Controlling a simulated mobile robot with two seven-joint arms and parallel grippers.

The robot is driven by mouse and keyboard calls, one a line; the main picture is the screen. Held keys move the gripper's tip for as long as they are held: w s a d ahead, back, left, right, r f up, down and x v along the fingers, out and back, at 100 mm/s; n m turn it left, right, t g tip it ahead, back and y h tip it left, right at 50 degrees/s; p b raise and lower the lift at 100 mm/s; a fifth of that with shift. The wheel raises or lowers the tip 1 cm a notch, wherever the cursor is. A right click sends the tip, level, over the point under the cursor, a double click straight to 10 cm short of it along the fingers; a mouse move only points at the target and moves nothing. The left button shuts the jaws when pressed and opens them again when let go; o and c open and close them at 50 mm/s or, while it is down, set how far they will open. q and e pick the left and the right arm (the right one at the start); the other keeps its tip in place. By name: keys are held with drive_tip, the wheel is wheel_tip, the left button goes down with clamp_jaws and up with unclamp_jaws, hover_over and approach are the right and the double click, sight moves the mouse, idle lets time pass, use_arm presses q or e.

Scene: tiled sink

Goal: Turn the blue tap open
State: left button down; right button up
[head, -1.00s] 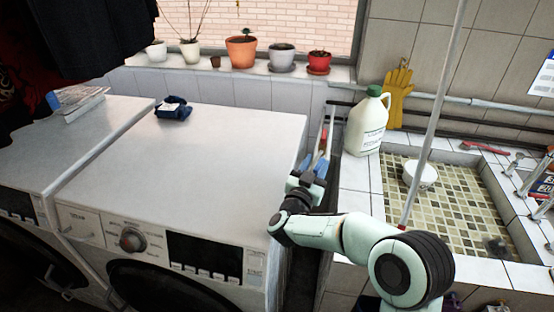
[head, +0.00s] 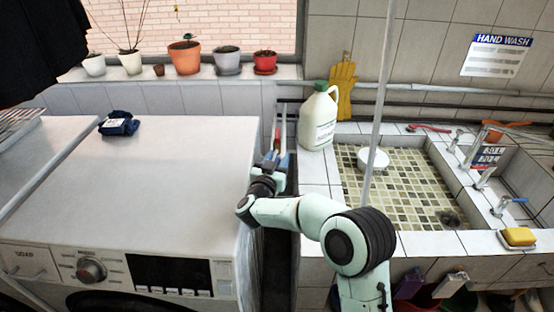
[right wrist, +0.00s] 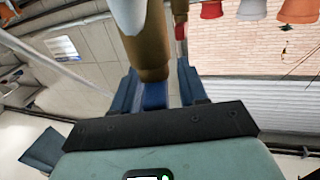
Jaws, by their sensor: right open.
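A small tap with a blue handle (head: 517,200) stands on the sink's tiled edge at the right of the head view. My right gripper (head: 277,160) is far to the left of it, over the gap between the white washing machine and the sink. In the right wrist view its fingers (right wrist: 158,95) stand apart, with a brown shaft and something blue showing between or beyond them. I cannot tell whether they touch. My left gripper is not in view.
A white jug (head: 317,122) with a green cap stands on the sink's left ledge. A vertical pole (head: 380,95) crosses the view before the basin. A white bowl (head: 373,158) is in the basin (head: 400,205). A yellow sponge (head: 518,237) lies near the blue tap.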

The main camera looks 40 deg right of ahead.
clamp_jaws()
drive_tip(key=shift+f+n+t+y+b, duration=0.1)
drive_tip(key=shift+n+t+y+b, duration=0.8)
drive_tip(key=shift+t+y+b, duration=0.25)
drive_tip(key=shift+w+a+n+t+y+b, duration=0.2)
drive_tip(key=shift+n+t+y+b, duration=0.3)
drive_tip(key=shift+n+t, duration=0.2)
unclamp_jaws()
